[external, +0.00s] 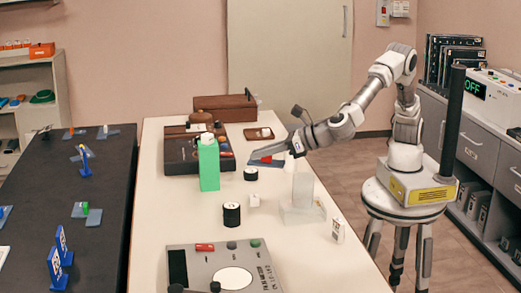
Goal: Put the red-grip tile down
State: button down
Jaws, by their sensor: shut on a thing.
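The red-grip tile (277,161) is a flat bluish piece with a small red grip, on or just above the white table (305,248). My gripper (258,157) reaches in from the right and is shut on the tile. My fingers hide part of the tile and its grip. I cannot tell from this view whether the tile touches the table top.
A green box (209,167) and a dark case (181,156) stand left of the tile. Black cylinders (232,215), a clear stand (302,197) and a grey panel (205,262) are nearer. A black table (45,190) at left holds several coloured-grip tiles.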

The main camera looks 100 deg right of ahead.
jog(key=s+a+n+t+y, duration=0.15)
jog(key=s+a, duration=0.25)
jog(key=a, duration=0.5)
jog(key=s+a+n+g+y, duration=0.1)
jog(key=s+a+n+y, duration=0.25)
jog(key=a, duration=0.45)
jog(key=b, duration=0.1)
send_over(331, 268)
jog(key=shift+m+t, duration=0.25)
jog(key=shift+m, duration=0.05)
notch_tip(331, 268, down, 12)
jog(key=shift+w+f, duration=0.1)
jog(key=shift+a+f+b, duration=0.1)
jog(key=shift+f+b, duration=0.8)
jog(key=shift+f, duration=1.05)
jog(key=shift+f, duration=0.2)
jog(key=c, duration=0.8)
grip_release()
jog(key=shift+c, duration=0.2)
